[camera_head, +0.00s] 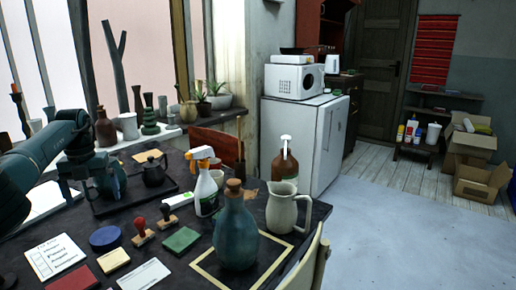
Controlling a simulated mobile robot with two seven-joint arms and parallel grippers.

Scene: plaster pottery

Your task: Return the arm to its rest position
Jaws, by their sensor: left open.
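My left arm (45,150) comes in from the left over the dark table. Its gripper (88,180) is open, above the left part of the table. A dark teal pot (114,182) shows just right of the gripper, partly hidden by it; I cannot tell whether they touch. A dark jug (154,173) stands farther right, clear of the gripper. My right gripper is not in view.
A corked blue bottle (235,232) stands inside a tan square outline, with a pale pitcher (288,210) near it. A spray bottle (205,188), a brown pump bottle (285,165), stamps (141,233) and a checklist card (54,257) crowd the table.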

